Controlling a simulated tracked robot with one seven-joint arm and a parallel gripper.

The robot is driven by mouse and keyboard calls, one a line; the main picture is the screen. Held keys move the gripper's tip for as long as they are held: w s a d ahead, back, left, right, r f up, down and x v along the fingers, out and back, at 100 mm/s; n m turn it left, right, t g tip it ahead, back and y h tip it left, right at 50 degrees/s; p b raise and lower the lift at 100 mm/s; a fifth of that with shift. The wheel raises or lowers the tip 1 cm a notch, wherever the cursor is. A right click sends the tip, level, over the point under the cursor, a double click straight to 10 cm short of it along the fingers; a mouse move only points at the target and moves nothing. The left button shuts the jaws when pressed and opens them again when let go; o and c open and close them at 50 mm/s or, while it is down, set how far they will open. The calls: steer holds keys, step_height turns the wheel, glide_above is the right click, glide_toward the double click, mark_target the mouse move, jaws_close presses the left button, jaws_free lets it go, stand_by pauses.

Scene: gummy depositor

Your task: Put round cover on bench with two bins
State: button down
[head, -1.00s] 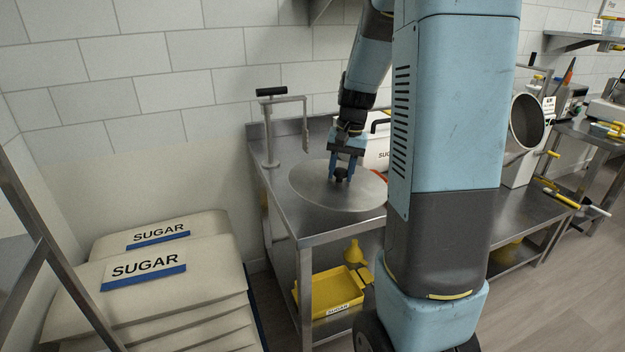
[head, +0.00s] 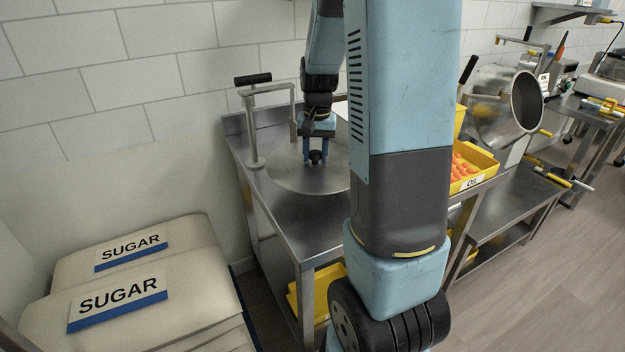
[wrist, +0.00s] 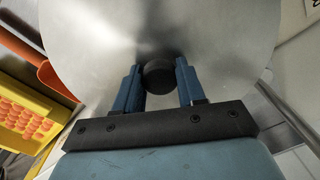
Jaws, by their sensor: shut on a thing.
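My gripper (head: 316,158) is shut on the black knob of the round cover (head: 290,180), a wide grey metal disc. The cover is level over the left metal bench (head: 312,235); I cannot tell whether it touches the top. In the wrist view, the fingers (wrist: 160,80) stand on either side of the knob, and the cover (wrist: 215,50) fills the upper middle. Right of my column, a yellow bin (head: 487,160) holds orange pieces, with another yellow bin (head: 460,120) behind it. My column hides part of the cover and bench.
A crank-like post (head: 252,130) stands at the bench's back left. Stacked sugar sacks (head: 190,270) are at the lower left. A steel drum (head: 524,101) stands at the right, above a low shelf (head: 510,215). Another yellow container (head: 325,285) is under the bench. Floor is clear at lower right.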

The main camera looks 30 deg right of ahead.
mark_target(313, 163)
steer(key=f, duration=0.3)
steer(key=shift+a+f, duration=0.25)
steer(key=shift+f, duration=1.85)
steer(key=c, duration=0.7)
jaws_free()
steer(key=shift+o, duration=0.2)
step_height(313, 163, up, 12)
steer(key=shift+s+d+r, duration=0.1)
steer(key=s+a+r+n+t, duration=0.2)
steer(key=s+a+r, duration=0.4)
steer(key=s, duration=0.4)
steer(key=s+a+r+n+t, duration=0.3)
steer(key=s+a+r, duration=0.3)
steer(key=s, duration=0.5)
steer(key=shift+r+n+t, duration=0.15)
steer(key=shift+n+t, duration=0.15)
steer(key=shift+n, duration=0.3)
